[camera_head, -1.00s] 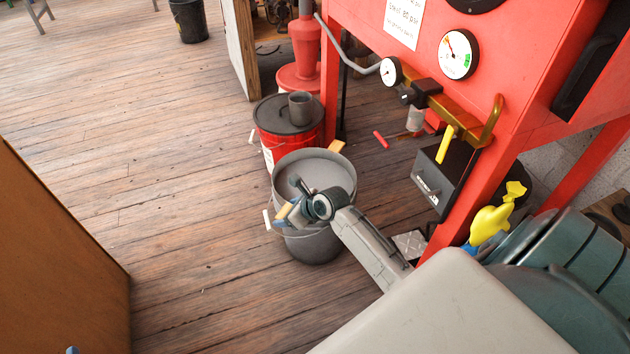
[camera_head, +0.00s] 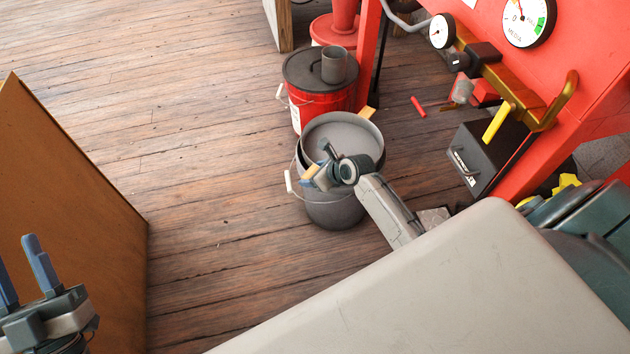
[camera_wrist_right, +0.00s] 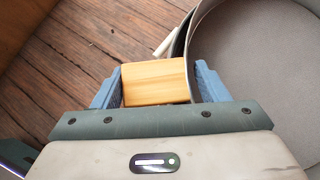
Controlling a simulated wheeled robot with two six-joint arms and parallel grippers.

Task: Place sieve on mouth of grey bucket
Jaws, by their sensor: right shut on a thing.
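The sieve (camera_head: 345,130) is round with a grey mesh and wooden handle pieces. It lies level at the mouth of the grey bucket (camera_head: 335,212), and I cannot tell whether its rim rests on the bucket's rim. My right gripper (camera_head: 310,176) is at the bucket's front left edge and partly hides the sieve. In the right wrist view its blue fingers (camera_wrist_right: 158,72) are shut on a wooden handle, with the mesh (camera_wrist_right: 265,60) to the right. My left gripper (camera_head: 16,250) is open and empty at the lower left, far from the bucket.
A red bucket (camera_head: 322,100) with a dark lid and a grey cup (camera_head: 334,66) stands behind the grey bucket. The red cabinet (camera_head: 595,75) with gauges is to the right. A brown panel (camera_head: 70,190) stands at left. The plank floor between is clear.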

